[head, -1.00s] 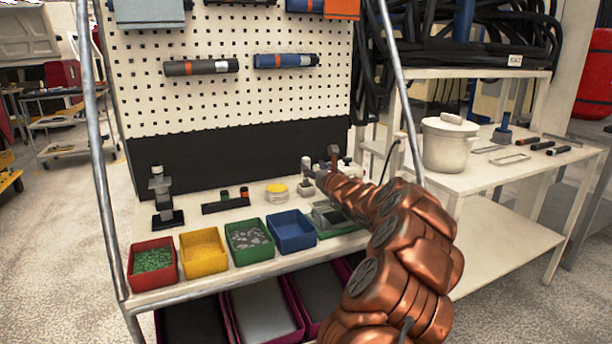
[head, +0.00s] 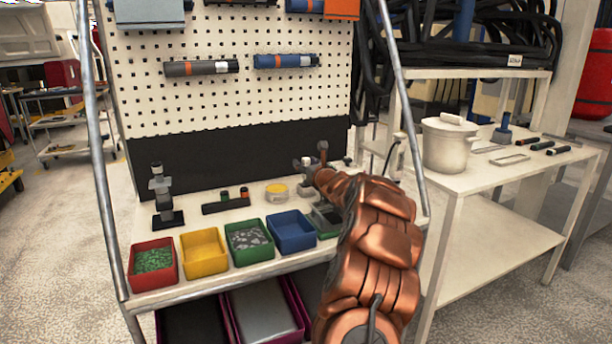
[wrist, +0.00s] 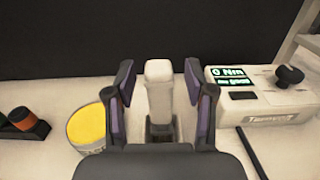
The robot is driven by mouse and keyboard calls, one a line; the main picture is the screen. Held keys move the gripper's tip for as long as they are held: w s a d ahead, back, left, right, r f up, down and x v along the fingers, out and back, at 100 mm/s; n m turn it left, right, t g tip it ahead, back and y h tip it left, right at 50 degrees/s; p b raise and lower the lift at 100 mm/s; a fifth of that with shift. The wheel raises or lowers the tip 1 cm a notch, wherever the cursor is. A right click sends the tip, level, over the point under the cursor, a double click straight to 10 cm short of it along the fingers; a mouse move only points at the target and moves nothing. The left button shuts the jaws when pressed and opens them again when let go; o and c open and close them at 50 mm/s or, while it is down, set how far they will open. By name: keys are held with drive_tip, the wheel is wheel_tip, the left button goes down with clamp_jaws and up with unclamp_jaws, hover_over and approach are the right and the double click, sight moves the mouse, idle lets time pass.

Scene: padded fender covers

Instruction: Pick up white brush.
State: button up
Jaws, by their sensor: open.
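A white upright object, which looks like the white brush (wrist: 159,78), stands between the two fingers in the wrist view. Its lower part meets a dark, boxy base; the gripper body hides what is below. My gripper (wrist: 160,100) is open, with one finger on each side of it and a visible gap on both sides. In the head view my gripper (head: 316,166) is over the back of the bench, and the brush is too small and covered there to make out clearly.
A yellow-topped round tin (wrist: 88,126) stands close left of the gripper. A torque tester with a lit display (wrist: 240,88) stands close right. Coloured bins, including a blue one (head: 292,232), line the bench front. A pegboard (head: 240,110) rises behind.

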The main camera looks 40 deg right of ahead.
clamp_jaws()
drive_tip(key=shift+r, duration=0.15)
idle(0.4)
wheel_tip(320, 180, up, 10)
drive_tip(key=p, duration=0.2)
drive_tip(key=shift+p, duration=0.4)
